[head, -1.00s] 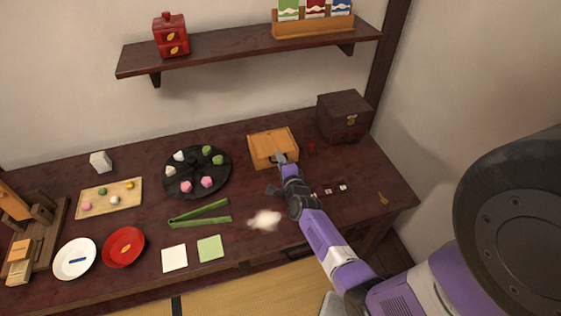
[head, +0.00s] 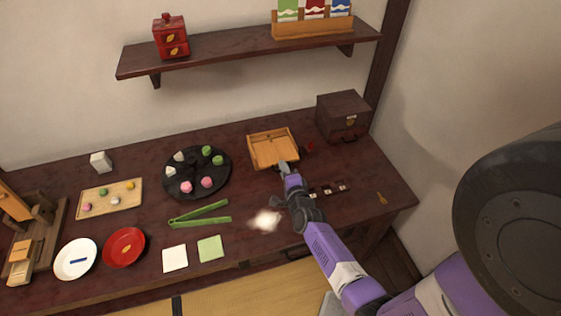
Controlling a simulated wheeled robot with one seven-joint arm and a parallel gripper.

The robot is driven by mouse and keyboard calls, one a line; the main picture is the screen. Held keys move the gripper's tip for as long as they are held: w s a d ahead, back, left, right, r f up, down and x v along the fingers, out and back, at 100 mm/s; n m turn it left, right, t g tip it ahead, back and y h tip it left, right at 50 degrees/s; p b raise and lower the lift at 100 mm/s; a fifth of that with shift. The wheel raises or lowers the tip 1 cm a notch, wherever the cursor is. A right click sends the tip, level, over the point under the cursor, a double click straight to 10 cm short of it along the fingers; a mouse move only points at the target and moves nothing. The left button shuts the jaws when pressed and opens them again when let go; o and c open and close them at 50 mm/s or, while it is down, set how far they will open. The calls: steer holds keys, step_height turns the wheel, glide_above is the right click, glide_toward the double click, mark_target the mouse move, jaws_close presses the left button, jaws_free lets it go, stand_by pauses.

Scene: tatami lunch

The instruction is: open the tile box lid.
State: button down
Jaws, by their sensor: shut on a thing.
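The tile box (head: 258,135) is a light wooden box on the dark table, right of the round black tray. Its raised rim shows along the back and sides, with a flat wooden panel, its lid (head: 271,154), lower toward the front. My gripper (head: 283,167) is at the box's front right edge, shut on the lid there. The fingertips are small in this view and the exact grip is partly hidden by my wrist. No tiles can be made out inside the box.
The black tray (head: 196,192) with sweets is at left. Small dark-and-white pieces (head: 328,190) and a brass key-like item (head: 382,198) lie right of my arm. A wall shelf (head: 240,45) hangs above.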

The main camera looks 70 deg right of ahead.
steer(key=shift+y, duration=0.3)
steer(key=s+a, duration=0.2)
steer(key=s+a+f, duration=0.1)
steer(key=s+a, duration=0.1)
steer(key=a, duration=0.1)
steer(key=shift+s+p, duration=0.15)
steer(key=shift+p, duration=0.15)
steer(key=c, duration=1.5)
jaws_free()
steer(key=shift+c, duration=0.2)
steer(key=shift+d+r, duration=0.1)
steer(key=shift+r, duration=0.15)
steer(key=v, duration=0.7)
steer(key=shift+s+a, duration=0.1)
steer(key=shift+a, duration=0.2)
